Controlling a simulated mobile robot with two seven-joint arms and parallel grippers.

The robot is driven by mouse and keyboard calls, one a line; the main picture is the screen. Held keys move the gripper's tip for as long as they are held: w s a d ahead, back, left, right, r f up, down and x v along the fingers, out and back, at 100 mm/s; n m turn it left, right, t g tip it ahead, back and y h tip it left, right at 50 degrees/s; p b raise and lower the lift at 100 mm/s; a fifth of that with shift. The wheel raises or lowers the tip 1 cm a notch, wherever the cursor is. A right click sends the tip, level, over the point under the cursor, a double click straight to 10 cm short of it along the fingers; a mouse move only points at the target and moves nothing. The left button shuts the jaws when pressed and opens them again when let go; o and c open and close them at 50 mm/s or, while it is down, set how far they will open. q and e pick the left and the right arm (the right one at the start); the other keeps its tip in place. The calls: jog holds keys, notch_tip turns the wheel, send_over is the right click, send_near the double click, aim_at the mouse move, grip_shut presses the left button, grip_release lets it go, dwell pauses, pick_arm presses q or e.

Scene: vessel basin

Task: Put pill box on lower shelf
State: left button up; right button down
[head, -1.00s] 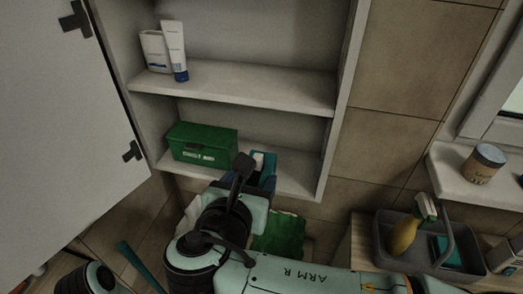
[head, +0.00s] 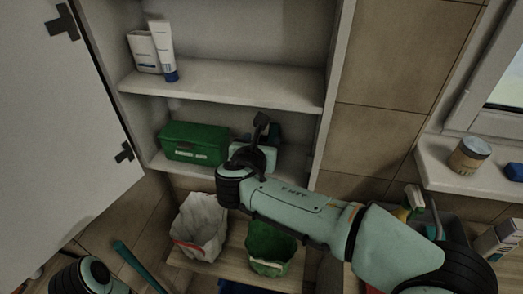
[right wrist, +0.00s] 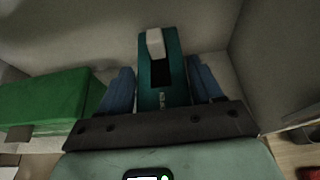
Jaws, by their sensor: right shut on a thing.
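The pill box, a dark teal box with a white piece at its far end, (right wrist: 162,75) lies between the blue fingers of my right gripper (right wrist: 161,88) in the right wrist view. My right gripper is shut on it. In the head view my right gripper (head: 265,135) reaches into the lower compartment of the open cabinet, and my wrist hides most of the box. The lower shelf (head: 292,168) shows bare to the right of the gripper. I cannot tell whether the box touches the shelf. My left gripper is out of view; only part of that arm shows at bottom left.
A green case (head: 193,143) stands on the lower shelf just left of my right gripper. A white tube (head: 163,50) and a white box (head: 143,50) stand on the upper shelf (head: 225,84). The cabinet's side wall (head: 330,90) bounds the right. Bins stand below.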

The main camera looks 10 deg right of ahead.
jog(key=shift+w+d+f, duration=0.1)
jog(key=shift+w+f, duration=0.1)
jog(key=shift+f, duration=1.1)
jog(key=shift+f, duration=0.1)
jog(key=shift+f, duration=0.15)
jog(key=shift+c, duration=0.8)
grip_release()
jog(key=shift+r, duration=0.35)
jog(key=v, duration=1.2)
jog(key=shift+b, duration=0.35)
